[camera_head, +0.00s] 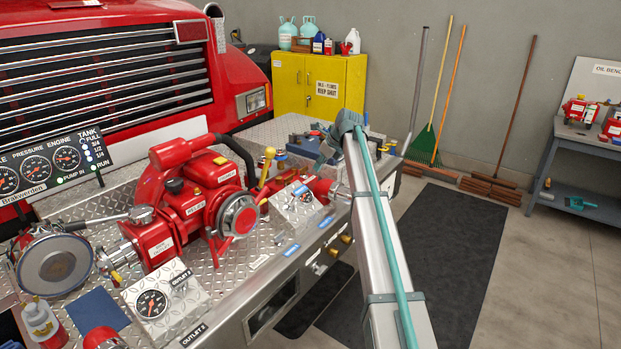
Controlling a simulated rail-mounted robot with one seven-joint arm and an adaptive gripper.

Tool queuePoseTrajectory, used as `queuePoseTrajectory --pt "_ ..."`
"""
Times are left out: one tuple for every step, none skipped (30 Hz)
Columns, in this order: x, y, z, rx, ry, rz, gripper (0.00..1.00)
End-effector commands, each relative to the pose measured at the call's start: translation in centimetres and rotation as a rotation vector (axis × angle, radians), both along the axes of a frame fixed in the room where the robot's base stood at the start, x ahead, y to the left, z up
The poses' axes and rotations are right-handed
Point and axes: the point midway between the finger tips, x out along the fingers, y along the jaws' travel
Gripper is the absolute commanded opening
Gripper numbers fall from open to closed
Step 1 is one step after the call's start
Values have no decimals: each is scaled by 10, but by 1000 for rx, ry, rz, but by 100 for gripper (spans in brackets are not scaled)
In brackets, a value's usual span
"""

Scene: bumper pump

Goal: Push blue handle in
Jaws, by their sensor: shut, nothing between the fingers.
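My arm reaches from the bottom edge up to the right side of the truck's metal deck.
The red pump (200,200) with a yellow-knobbed lever (268,155) stands left of my gripper. A gauge box (298,208) sits near the deck edge. A yellow cabinet (347,85) is behind. Brooms (515,110) lean on the wall. The floor mat at right is clear.

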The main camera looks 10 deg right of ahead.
Motion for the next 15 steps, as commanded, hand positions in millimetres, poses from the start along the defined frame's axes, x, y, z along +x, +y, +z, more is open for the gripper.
queuePoseTrajectory --pt "2 2 -3 0 2 0 0" --pt "3 3 -5 0 2 0 0" --pt "4 4 -8 0 1 1 0" --pt "6 6 -12 0 1 1 0" --pt "8 7 -15 0 1 1 0" --pt "10 9 -21 -1 2 1 0" --pt "12 11 -25 0 3 1 0" --pt "14 13 -30 -1 2 1 0" --pt "17 16 -36 -1 2 1 0" --pt "20 18 -42 -1 3 2 0" --pt "22 21 -47 -1 3 2 0" --pt "25 24 -53 -1 1 2 0" --pt "27 26 -58 -1 1 2 0" --pt "29 28 -64 -2 3 3 0" --pt "33 30 -70 -1 1 2 0"
